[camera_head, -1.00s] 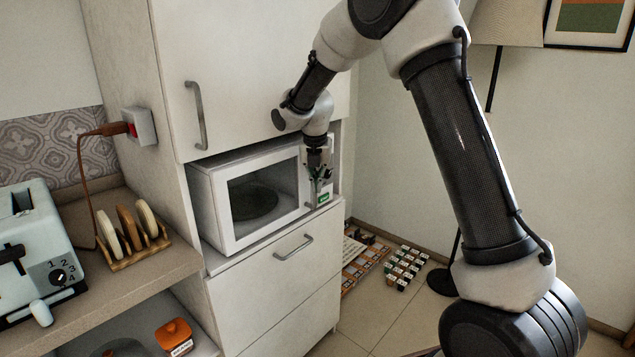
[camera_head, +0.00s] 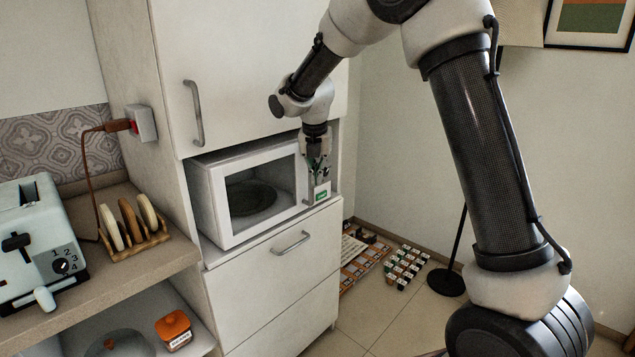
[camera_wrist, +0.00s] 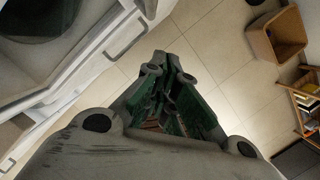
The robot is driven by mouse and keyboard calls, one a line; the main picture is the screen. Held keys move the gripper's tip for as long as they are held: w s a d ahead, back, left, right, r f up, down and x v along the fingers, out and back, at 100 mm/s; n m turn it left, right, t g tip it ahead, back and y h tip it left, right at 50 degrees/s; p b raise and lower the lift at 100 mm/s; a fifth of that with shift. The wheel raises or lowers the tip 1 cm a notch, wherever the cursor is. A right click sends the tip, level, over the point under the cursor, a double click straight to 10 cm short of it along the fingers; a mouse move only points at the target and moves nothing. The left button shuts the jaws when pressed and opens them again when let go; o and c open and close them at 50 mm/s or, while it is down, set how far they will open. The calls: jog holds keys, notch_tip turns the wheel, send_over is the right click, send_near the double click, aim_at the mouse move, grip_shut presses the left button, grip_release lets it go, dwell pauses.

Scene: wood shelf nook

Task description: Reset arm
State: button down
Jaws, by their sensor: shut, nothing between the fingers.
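My gripper (camera_head: 318,170) hangs down in front of the right side of the white microwave (camera_head: 222,208), by its control panel. In the wrist view my gripper (camera_wrist: 160,62) has its fingers together with nothing between them, above the tiled floor. The microwave sits in a nook of the white cabinet, and a dark round plate (camera_head: 250,198) shows through its window. I cannot tell whether my fingers touch the panel. My arm reaches in from the upper right.
A cabinet door with a handle (camera_head: 194,112) is above the microwave, and a drawer handle (camera_head: 292,243) is below. A toaster (camera_head: 38,245) and a rack of bread slices (camera_head: 135,230) stand on the left counter. A lamp base (camera_head: 447,282) stands on the floor. A brown bin (camera_wrist: 277,38) shows too.

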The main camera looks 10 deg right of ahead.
jog(key=d+v, duration=0.1)
jog(key=v, duration=0.5)
jog(key=s+d+r+m, duration=0.1)
jog(key=s+d+m, duration=0.4)
jog(key=s+m, duration=0.5)
jog(key=s+d+r+m+t, duration=0.1)
jog(key=s+d+r+m, duration=0.1)
jog(key=s+d+m, duration=0.4)
jog(key=s+d+r+m+y, duration=0.1)
jog(key=s+d+m, duration=0.4)
jog(key=s+m, duration=1)
jog(key=shift+s+d+m+t, duration=0.3)
jog(key=shift+s+d+t, duration=0.1)
jog(key=shift+s, duration=2.45)
jog(key=shift+r, duration=0.15)
